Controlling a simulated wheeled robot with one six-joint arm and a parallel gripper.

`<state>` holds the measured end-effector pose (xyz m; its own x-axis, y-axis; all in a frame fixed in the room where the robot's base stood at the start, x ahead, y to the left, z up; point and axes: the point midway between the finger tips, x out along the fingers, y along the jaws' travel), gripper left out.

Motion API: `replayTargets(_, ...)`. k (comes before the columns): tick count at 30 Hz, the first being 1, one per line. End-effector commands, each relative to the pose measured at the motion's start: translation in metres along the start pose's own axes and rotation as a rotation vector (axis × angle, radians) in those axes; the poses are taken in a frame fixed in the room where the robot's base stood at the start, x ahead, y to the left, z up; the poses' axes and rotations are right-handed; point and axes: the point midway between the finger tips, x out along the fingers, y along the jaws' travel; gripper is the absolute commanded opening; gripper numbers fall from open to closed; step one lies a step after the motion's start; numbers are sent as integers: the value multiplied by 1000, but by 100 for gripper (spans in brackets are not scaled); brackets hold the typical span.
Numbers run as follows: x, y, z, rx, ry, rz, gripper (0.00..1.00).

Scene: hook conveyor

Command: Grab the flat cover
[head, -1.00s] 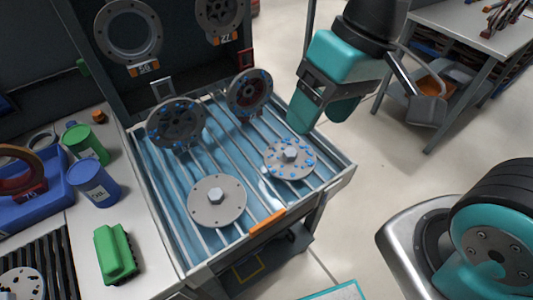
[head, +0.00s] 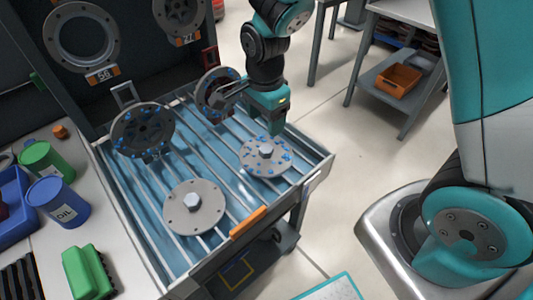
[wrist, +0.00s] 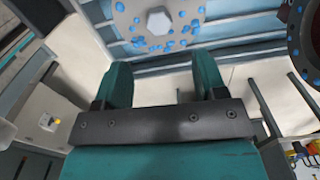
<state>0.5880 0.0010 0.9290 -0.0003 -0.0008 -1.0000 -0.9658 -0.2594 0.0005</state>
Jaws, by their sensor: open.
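Two flat round grey covers, each with a hex boss, lie on the slatted tray. One flat cover (head: 280,166) has blue spots and lies at the right; the other, plain cover (head: 180,219) lies nearer the front. My gripper (head: 276,128) is open and empty, behind and above the spotted cover, its fingers pointing down. In the wrist view, the spotted cover (wrist: 158,40) shows at the top, beyond the gap between my two fingertips (wrist: 163,72), apart from them. Its top edge is cut off there.
Two dark spotted round parts (head: 143,128) (head: 216,94) stand tilted on the tray (head: 308,172), the second close beside my gripper. A panel with numbered round parts rises behind. An orange strip marks the front rim.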

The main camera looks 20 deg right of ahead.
Motion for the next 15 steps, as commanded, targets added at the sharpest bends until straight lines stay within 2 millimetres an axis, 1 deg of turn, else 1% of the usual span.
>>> replayTargets(1, 12, 1, 0, 0, 0, 6, 65)
replayTargets(3, 24, 1, 0, 0, 0, 5, 65)
replayTargets(6, 36, 1, 0, -1, 0, 3, 65)
replayTargets(11, 46, 1, 0, -2, -1, 2, 65)
replayTargets(15, 65, 2, 0, -2, -1, 5, 65)
